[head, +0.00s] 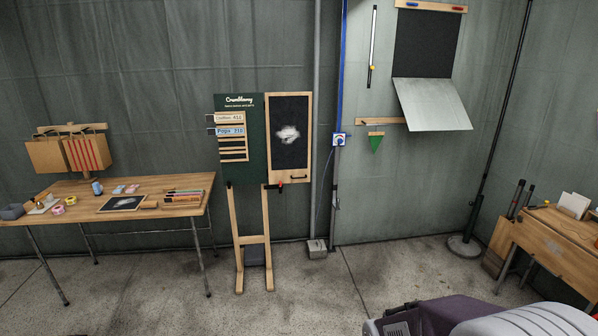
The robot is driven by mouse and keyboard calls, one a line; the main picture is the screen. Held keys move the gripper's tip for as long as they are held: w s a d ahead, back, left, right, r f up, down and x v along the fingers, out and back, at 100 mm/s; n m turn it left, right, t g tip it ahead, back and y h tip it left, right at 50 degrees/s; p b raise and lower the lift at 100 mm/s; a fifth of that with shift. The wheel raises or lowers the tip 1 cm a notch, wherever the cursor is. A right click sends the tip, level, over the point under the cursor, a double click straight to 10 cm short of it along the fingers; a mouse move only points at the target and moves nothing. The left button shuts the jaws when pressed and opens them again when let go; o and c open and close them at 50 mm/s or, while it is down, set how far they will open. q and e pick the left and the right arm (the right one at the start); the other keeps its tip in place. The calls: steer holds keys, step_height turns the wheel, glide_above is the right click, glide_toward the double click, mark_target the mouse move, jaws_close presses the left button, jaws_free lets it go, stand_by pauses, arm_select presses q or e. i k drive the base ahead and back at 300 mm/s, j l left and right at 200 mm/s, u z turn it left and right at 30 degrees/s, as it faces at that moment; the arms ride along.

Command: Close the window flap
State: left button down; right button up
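The window (423,44) is a dark rectangular panel in the grey tent wall at the upper right, under a wooden bar (430,6). The bar carries a blue piece (412,4) and a red piece (456,9). The window flap (433,105) is a pale grey sheet that hangs from the window's lower edge and tilts outward, leaving the dark panel uncovered. Neither of my grippers is in view, and nothing visible touches the flap.
A wooden rail (380,121) with a green pennant (376,143) is left of the flap. A menu board on an easel (237,125) stands mid-view. A craft table (75,187) is at left, a wooden desk (560,235) at right. Open concrete floor (330,285) lies between.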

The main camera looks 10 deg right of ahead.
mark_target(428, 105)
steer(key=i+l+z, duration=0.1)
steer(key=i+z, duration=0.25)
steer(key=i, duration=0.15)
steer(key=i+z, duration=0.35)
steer(key=i, duration=0.2)
steer(key=i+j+z, duration=0.15)
steer(key=i+z, duration=0.2)
steer(key=i, duration=0.15)
steer(key=i+j+z, duration=0.35)
steer(key=i, duration=0.15)
steer(key=i+l+z, duration=0.35)
steer(key=i, duration=0.7)
steer(key=i+j+z, duration=0.1)
steer(key=i+z, duration=0.2)
steer(key=i, duration=0.75)
